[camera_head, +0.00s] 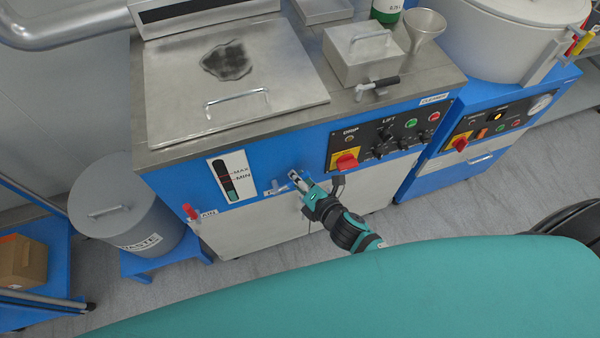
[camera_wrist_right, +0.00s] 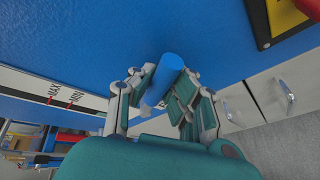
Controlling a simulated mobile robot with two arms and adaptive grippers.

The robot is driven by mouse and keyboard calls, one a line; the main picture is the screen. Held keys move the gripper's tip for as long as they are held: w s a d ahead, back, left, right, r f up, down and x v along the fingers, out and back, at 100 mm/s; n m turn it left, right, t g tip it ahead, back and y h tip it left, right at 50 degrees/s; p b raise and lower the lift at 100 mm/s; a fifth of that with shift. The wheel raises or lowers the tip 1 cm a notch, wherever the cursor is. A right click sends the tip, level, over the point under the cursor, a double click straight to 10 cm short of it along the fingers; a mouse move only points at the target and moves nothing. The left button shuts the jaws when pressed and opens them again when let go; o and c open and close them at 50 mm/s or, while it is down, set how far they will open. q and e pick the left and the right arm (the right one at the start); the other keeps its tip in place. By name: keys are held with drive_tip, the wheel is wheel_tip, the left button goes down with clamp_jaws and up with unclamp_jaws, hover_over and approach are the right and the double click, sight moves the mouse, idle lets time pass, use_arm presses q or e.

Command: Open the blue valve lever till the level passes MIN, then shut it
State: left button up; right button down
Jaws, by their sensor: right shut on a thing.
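The blue valve lever (camera_wrist_right: 164,80) shows in the right wrist view between the fingers of my right gripper (camera_wrist_right: 152,98), which is shut on it. In the head view my right gripper (camera_head: 299,183) is at the blue front panel, to the right of the level gauge, and mostly hides the lever. The level gauge (camera_head: 231,177) has MAX and MIN marks. Its window is dark above, with a teal part at the bottom, below the MIN mark. My left gripper is not in view.
A red-handled drain valve (camera_head: 190,212) sticks out at the panel's lower left. A grey waste bin (camera_head: 128,212) stands to the left on a blue stand. A control panel with a red and yellow switch (camera_head: 346,161) is right of my gripper. Cabinet doors lie below.

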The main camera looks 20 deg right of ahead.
sight(276, 169)
drive_tip(key=r+n+p, duration=0.1)
drive_tip(key=a+r+h+p, duration=0.1)
drive_tip(key=shift+w+a+r+n, duration=0.2)
drive_tip(key=shift+r+n, duration=0.1)
drive_tip(key=shift+n, duration=0.1)
drive_tip(key=shift+a+r+n+h+p, duration=0.45)
drive_tip(key=shift+a+n+h+p, duration=0.15)
drive_tip(key=shift+n+h+p, duration=0.3)
drive_tip(key=shift+a+r+n+h+p, duration=0.25)
drive_tip(key=shift+a+n+h+p, duration=0.25)
drive_tip(key=shift+a+n+p, duration=0.15)
drive_tip(key=shift+s+a+n+h+p, duration=0.1)
drive_tip(key=shift+a+n+h+p, duration=0.25)
drive_tip(key=shift+a+n+h, duration=0.35)
drive_tip(key=c, duration=1.5)
unclamp_jaws()
drive_tip(key=shift+s+f, duration=0.1)
drive_tip(key=shift+f, duration=0.05)
drive_tip(key=shift+d, duration=0.1)
